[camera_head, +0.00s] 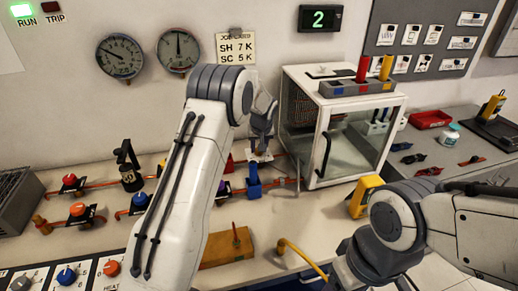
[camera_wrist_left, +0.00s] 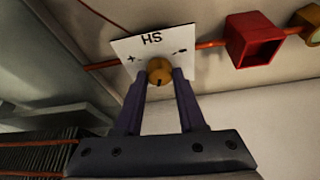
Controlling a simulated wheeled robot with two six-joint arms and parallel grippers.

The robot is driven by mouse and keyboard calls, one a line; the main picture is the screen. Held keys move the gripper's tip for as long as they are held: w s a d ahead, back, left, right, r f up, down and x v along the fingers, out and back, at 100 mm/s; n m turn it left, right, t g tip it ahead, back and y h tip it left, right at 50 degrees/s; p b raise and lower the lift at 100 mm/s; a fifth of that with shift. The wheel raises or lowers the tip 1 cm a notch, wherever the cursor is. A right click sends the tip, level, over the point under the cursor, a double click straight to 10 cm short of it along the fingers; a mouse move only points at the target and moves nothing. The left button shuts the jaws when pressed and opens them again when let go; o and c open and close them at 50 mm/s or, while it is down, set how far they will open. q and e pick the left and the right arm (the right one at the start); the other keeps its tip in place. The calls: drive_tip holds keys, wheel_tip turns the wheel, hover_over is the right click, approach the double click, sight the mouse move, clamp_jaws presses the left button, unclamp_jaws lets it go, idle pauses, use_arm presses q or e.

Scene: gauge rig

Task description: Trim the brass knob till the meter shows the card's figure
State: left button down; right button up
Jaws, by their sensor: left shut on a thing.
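The brass knob (camera_wrist_left: 160,68) sits on a white plate (camera_wrist_left: 130,52) marked SH with plus and minus signs, seen in the left wrist view. My left gripper (camera_wrist_left: 161,78) is shut on it, one finger on each side. A dark mark shows on the knob's face. In the head view my left gripper (camera_head: 262,148) is at the bench behind my forearm, and the knob is hidden there. The digital meter (camera_head: 319,18) shows a green 2. The job card (camera_head: 236,47) reads SH 7 K and SC 5 K. My right arm enters from the right; its fingertips are out of view.
A glass-fronted cabinet (camera_head: 311,154) stands just right of my left gripper. Blue (camera_head: 254,186) and red fittings line the copper pipes. A red square fitting (camera_wrist_left: 254,47) is right of the knob. A yellow device (camera_head: 365,195) stands before the cabinet. Two round gauges (camera_head: 120,56) hang on the wall.

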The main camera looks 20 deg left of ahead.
use_arm(q)
drive_tip(key=shift+d, duration=0.1)
drive_tip(key=c, duration=0.5)
unclamp_jaws()
drive_tip(key=b+v, duration=0.1)
drive_tip(key=v, duration=0.9)
drive_tip(key=shift+r, duration=0.25)
drive_tip(key=shift+s, duration=0.1)
